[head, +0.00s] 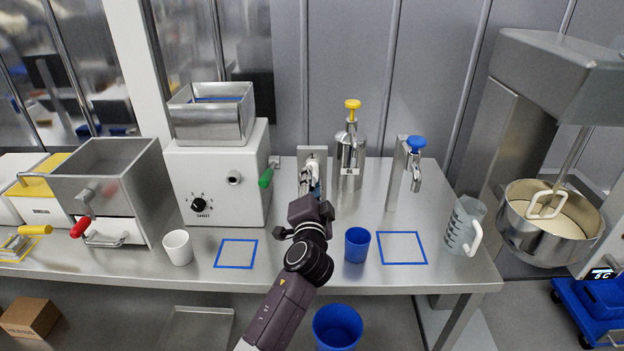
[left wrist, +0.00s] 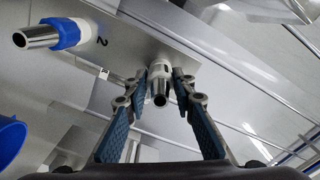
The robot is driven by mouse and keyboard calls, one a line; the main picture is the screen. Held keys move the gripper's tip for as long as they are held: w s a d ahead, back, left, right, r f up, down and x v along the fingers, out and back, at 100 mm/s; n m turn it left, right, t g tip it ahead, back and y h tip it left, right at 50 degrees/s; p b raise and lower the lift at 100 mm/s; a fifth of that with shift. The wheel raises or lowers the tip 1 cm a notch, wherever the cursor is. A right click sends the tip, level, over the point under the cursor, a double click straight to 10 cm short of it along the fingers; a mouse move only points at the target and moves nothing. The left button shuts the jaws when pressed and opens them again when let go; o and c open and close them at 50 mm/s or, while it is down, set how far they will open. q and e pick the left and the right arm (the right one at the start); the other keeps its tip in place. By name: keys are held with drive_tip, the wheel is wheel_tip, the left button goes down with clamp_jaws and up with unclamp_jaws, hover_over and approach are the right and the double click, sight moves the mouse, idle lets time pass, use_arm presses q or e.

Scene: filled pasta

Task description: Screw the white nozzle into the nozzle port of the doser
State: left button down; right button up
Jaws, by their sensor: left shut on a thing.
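The doser (head: 217,180) is a white box with a steel hopper on top, a black knob marked SHOT and a round port (head: 234,178) on its front. My left gripper (head: 314,180) is right of the doser, at an upright steel plate (head: 303,158). In the left wrist view, my left gripper (left wrist: 163,82) is shut on the white nozzle (left wrist: 160,68), which has a white collar and a metal tip. The nozzle's far end is at the plate (left wrist: 135,42); whether it is still seated there is unclear. My right gripper is out of view.
A blue-collared nozzle (left wrist: 65,34) marked 2 sits on the same plate. A yellow-topped dispenser (head: 349,150), blue cup (head: 357,246) and white cup (head: 178,248) stand nearby. The blue-outlined squares are empty.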

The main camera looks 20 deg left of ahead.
sight(312, 188)
use_arm(q)
drive_tip(key=shift+s+d, duration=0.25)
drive_tip(key=shift+s, duration=0.45)
idle(0.6)
drive_tip(key=shift+p+v, duration=0.3)
drive_tip(key=shift+v, duration=2.1)
